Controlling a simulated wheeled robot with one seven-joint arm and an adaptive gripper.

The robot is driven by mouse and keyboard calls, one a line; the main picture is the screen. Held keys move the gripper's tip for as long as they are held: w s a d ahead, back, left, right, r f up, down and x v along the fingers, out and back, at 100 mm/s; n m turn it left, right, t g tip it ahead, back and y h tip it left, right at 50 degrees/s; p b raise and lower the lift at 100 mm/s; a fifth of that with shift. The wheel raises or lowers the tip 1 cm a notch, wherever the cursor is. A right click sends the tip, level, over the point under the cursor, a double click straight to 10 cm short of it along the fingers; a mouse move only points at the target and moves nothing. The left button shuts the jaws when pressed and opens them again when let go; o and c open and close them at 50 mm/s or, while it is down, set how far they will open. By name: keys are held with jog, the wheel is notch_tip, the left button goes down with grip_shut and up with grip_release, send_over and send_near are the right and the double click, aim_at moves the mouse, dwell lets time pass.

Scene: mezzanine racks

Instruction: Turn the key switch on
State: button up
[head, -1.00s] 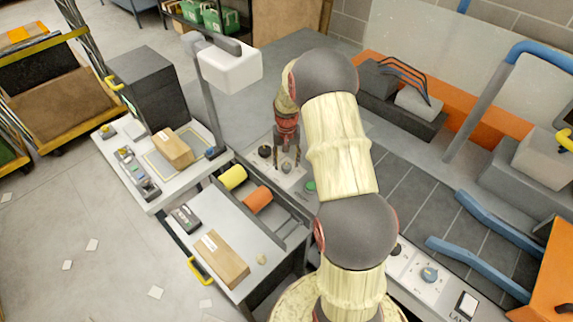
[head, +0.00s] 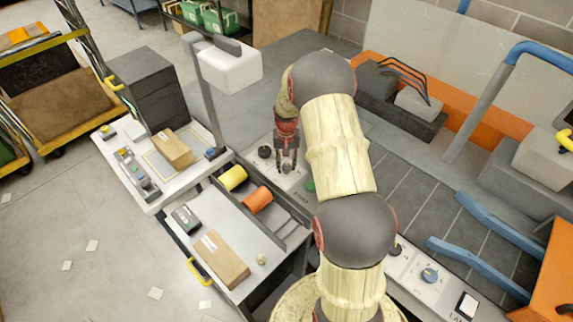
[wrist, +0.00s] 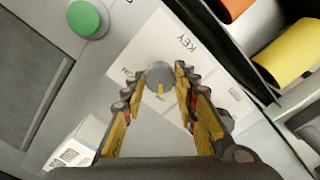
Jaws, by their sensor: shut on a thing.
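The key switch (wrist: 159,76) is a round grey knob with a short yellow mark, on a white plate lettered KEY. In the wrist view its yellow mark points toward the bottom of the picture, and small lettering that looks like ON stands to its left. My gripper (wrist: 163,73) has its two fingertips on either side of the knob and is shut on it. In the head view my gripper (head: 286,166) is low over the panel, and its fingers mostly hide the knob.
A green button (wrist: 87,18) stands on the panel beside the plate. A black knob (head: 264,151) is left of my gripper in the head view. Orange (head: 257,199) and yellow (head: 232,178) rolls lie in the tray in front. A grey lamp post (head: 210,100) rises at the left.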

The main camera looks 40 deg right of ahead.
jog(key=c, duration=0.3)
jog(key=shift+m, duration=0.3)
jog(key=shift+c, duration=0.2)
jog(key=m, duration=0.3)
jog(key=shift+m+p, duration=0.3)
jog(key=m, duration=0.4)
jog(key=shift+m, duration=0.3)
jog(key=m, duration=0.4)
jog(key=shift+m+p, duration=0.3)
jog(key=shift+p, duration=0.1)
jog(key=shift+m, duration=2.2)
jog(key=o, duration=1.2)
jog(key=shift+c, duration=0.2)
